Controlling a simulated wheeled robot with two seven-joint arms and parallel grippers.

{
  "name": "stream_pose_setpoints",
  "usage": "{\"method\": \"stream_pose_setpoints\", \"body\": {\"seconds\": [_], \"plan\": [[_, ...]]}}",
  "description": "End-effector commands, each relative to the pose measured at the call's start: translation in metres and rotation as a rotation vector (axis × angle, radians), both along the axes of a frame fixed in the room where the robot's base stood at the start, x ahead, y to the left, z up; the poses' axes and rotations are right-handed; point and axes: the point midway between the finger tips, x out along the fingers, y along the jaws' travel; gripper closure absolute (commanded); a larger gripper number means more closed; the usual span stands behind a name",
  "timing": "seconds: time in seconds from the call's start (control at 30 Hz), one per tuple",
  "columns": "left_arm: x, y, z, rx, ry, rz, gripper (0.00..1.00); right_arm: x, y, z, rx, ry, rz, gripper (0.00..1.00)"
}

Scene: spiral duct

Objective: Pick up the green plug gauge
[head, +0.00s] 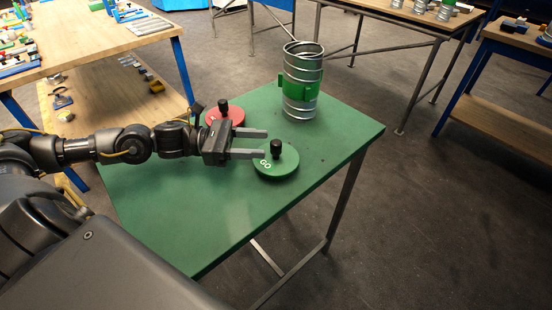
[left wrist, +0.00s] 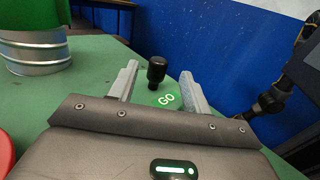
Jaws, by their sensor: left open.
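The green plug gauge (head: 276,163) is a flat green disc marked "GO" with a black knob on top. It lies on the green table at the right of my left gripper (head: 265,143). That gripper is open, its two grey fingers pointing toward the gauge's black knob. In the left wrist view the gauge (left wrist: 163,96) shows between and beyond the fingers (left wrist: 160,85), with the knob upright between their tips. Nothing is held. My right gripper is not in view.
A red disc with a black knob (head: 225,115) lies just behind my left gripper. A metal spiral duct with a green band (head: 301,80) stands at the table's back. The green table's (head: 205,225) front area is clear. Wooden benches with parts (head: 95,30) stand beyond.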

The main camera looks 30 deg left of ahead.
Motion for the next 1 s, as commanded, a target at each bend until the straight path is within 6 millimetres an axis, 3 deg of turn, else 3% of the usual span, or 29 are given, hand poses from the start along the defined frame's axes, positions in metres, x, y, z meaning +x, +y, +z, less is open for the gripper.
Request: {"method": "stream_pose_setpoints", "body": {"seconds": [0.37,0.67,1.0], "plan": [[0.022,-0.041,-0.001,-0.004,-0.002,-0.001,0.52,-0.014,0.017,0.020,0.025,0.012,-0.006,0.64],[0.024,-0.044,-0.004,-0.001,0.000,0.000,0.52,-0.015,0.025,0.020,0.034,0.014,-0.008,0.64],[0.023,-0.044,-0.004,-0.001,0.000,0.000,0.95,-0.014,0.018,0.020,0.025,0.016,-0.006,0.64]]}}
